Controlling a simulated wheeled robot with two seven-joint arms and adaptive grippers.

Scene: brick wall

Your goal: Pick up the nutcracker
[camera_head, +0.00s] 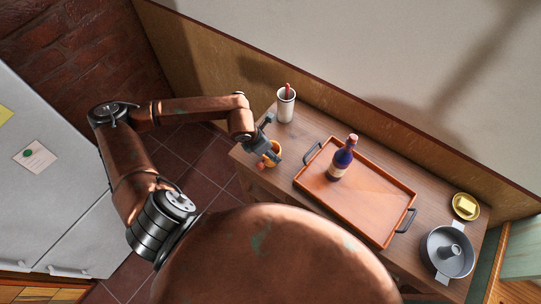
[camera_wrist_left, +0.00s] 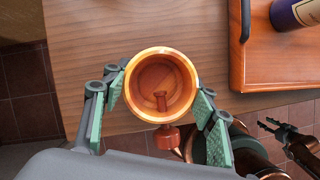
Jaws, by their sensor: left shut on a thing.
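The nutcracker (camera_head: 272,150) is a small orange wooden cup with a screw through its side and a reddish knob. It is at the table's left end in the head view. In the left wrist view the nutcracker (camera_wrist_left: 162,62) is seen from above, with its screw end inside and its knob toward the wrist. My left gripper (camera_wrist_left: 160,98) has its green-padded fingers on both sides of the cup and is shut on it. In the head view the left gripper (camera_head: 268,140) partly hides the cup. I cannot tell whether the cup touches the table. A dark gripper, apparently my right one (camera_wrist_left: 290,138), shows low at the right of the wrist view.
The wooden table (camera_head: 315,130) carries an orange tray (camera_head: 375,202) with a dark bottle (camera_head: 342,160) on it. A white cup (camera_head: 285,106) stands behind the nutcracker.

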